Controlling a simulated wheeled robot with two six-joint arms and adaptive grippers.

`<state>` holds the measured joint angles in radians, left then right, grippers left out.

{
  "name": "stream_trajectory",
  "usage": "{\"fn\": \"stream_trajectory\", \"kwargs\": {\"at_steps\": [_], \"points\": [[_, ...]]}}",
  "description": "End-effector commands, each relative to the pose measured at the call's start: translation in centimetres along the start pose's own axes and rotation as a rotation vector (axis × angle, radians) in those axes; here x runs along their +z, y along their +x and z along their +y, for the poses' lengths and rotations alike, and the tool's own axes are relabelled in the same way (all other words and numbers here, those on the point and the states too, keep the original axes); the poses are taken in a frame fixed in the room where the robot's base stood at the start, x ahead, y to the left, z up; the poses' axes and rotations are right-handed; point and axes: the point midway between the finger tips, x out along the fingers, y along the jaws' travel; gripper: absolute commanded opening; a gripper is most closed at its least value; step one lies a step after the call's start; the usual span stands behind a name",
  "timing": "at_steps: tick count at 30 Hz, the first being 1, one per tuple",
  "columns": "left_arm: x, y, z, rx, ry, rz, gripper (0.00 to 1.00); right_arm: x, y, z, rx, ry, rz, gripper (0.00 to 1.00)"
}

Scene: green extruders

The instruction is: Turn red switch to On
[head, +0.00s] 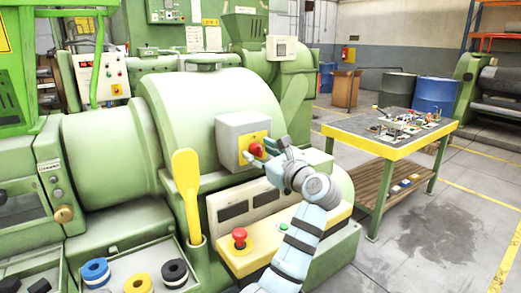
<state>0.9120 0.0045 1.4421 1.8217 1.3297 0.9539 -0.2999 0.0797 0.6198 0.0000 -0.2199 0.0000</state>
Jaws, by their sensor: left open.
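The red switch (256,149) is a round red knob on a yellow plate (246,143), fixed to the face of a grey box (228,126) on the green machine. My left gripper (263,151) is open right at the knob, with one finger at its lower left and the other at its right. Whether the fingers touch the knob, I cannot tell. The knob's lower right side is partly hidden by the gripper, and its on/off marking is too small to read. My right gripper is not in view.
A yellow paddle (187,195) stands upright left of the box. Coloured rolls lie in trays at lower left. A yellow-edged workbench (375,151) stands right; the floor before it is clear.

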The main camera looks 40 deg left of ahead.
Motion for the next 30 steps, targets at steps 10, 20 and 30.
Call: {"fn": "stream_trajectory", "kwargs": {"at_steps": [10,20,30], "points": [[0.0,0.1,0.0,-0.001,0.0,0.0,0.33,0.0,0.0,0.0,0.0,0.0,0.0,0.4],[0.0,0.1,0.0,-0.001,0.003,0.0,0.0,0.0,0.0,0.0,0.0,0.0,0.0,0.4],[0.2,0.1,-0.1,0.0,0.094,0.006,0.0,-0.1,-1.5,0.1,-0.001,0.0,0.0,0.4]]}}
